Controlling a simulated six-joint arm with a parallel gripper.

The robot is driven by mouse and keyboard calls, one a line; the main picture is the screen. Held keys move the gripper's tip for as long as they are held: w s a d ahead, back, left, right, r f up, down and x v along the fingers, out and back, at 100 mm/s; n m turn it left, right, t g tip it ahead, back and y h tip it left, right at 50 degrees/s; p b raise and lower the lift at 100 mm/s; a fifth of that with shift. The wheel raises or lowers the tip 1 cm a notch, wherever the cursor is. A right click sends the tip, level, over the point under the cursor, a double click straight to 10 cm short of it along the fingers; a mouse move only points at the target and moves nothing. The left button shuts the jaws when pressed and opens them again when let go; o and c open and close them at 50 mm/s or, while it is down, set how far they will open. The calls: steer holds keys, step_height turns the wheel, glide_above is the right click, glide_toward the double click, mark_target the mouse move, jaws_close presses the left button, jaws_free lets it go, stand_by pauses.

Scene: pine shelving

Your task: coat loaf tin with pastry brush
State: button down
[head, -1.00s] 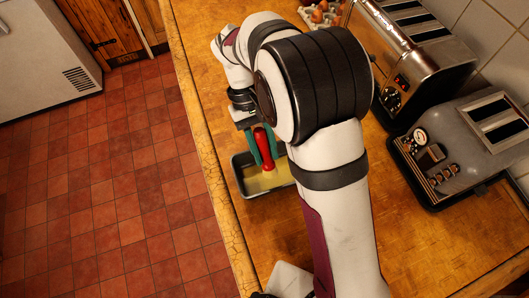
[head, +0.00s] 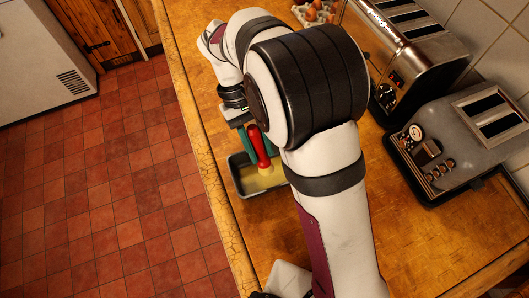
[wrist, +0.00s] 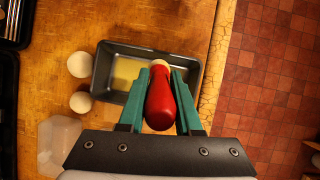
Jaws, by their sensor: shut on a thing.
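The loaf tin (head: 239,184) is a dark grey rectangular tin standing on the wooden counter near its edge; it also shows in the wrist view (wrist: 103,72). A yellow layer covers part of its visible floor. The pastry brush (head: 258,146) has a red handle, also seen in the wrist view (wrist: 160,103). My gripper (wrist: 160,84), with green fingers, is shut on the brush and holds it tilted over the tin. The brush's lower end reaches into the tin; whether the bristles touch the floor is hard to tell.
Two white round things (wrist: 80,64), like eggs, and a translucent container (wrist: 58,143) stand beside the tin. Two toasters (head: 455,150) stand along the tiled wall, with an egg carton (head: 318,12) behind. The counter's edge (head: 205,165) drops to a red tiled floor.

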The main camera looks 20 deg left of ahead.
steer(key=s+a+f+n+t, duration=0.1)
steer(key=f+n, duration=0.1)
steer(key=s+a+f+n+t, duration=0.1)
steer(key=f+n, duration=0.2)
steer(key=s+a+f+n+t, duration=0.1)
steer(key=f+n, duration=0.2)
steer(key=shift+a+t+h, duration=0.15)
steer(key=shift+t+h, duration=0.25)
steer(key=shift+w+d, duration=1.05)
steer(key=shift+d, duration=0.05)
steer(key=shift+s+a, duration=1.15)
steer(key=shift+a, duration=0.1)
steer(key=shift+w+d, duration=0.95)
steer(key=shift+d, duration=0.1)
steer(key=shift+w+d+r, duration=0.15)
steer(key=shift+r, duration=1.9)
steer(key=shift+w+d+r, duration=0.1)
steer(key=shift+d+r, duration=0.05)
steer(key=shift+r, duration=1.85)
